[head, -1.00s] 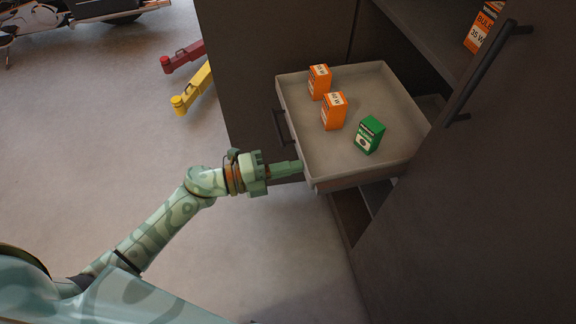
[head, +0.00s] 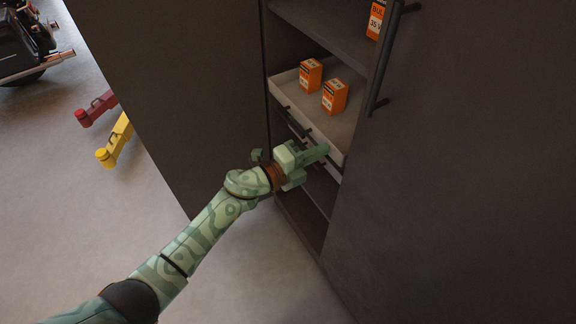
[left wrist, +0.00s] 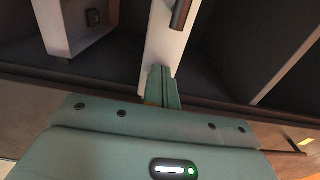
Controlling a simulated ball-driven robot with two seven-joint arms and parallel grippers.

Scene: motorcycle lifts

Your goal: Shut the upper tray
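The upper tray (head: 346,125) is a light grey open drawer, mostly inside the dark cabinet, with its front end still protruding. Two orange bulb boxes, one (head: 311,74) behind the other (head: 335,96), stand upright in it. Its dark handle (head: 298,124) is on the front. My left gripper (head: 322,153) is shut and empty, its fingertips at the right end of the tray front. In the left wrist view the closed fingers (left wrist: 162,88) meet a pale panel (left wrist: 165,50) with a dark handle. Contact is hard to confirm. My right gripper is out of view.
A dark cabinet door (head: 130,90) stands at the left of the opening, and a dark panel with a long bar handle (head: 380,70) is at the right. A shelf (head: 315,28) holds another orange box (head: 376,20). Red (head: 97,108) and yellow (head: 115,140) lift arms lie on the floor.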

